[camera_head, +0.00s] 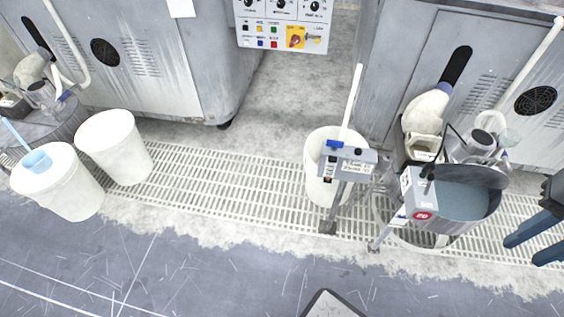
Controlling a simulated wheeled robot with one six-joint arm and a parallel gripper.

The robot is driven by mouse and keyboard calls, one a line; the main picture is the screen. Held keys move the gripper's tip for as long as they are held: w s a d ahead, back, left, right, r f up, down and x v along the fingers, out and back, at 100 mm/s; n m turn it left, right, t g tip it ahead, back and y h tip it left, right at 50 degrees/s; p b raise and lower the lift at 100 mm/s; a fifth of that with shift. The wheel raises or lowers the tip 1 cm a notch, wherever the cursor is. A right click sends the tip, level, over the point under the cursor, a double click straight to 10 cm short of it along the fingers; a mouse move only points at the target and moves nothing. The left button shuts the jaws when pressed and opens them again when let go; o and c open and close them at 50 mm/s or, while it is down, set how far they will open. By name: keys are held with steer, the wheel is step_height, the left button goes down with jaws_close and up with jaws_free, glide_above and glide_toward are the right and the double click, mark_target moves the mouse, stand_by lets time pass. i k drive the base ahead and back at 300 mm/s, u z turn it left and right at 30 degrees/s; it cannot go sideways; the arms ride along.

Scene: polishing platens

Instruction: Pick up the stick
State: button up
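A long white stick (351,98) stands nearly upright, leaning slightly, in a white bucket (319,181) right of centre. Its top rises above the rim; its lower end is hidden by the bucket and a grey bracket in front. My gripper (523,251) shows at the right edge. Its two blue fingers are apart with nothing seen between them. It is well to the right of the stick and does not touch it.
A grey bracket on a post (350,160) stands before the bucket. A round grey basin (462,205) lies between the stick and my gripper. Two white buckets (118,150) (75,195) stand at left. Grey machines (130,60) line the back. The front floor is mostly clear.

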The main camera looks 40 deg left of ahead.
mark_target(358, 69)
steer(key=u, duration=0.5)
steer(key=i, duration=1)
steer(key=z, duration=0.05)
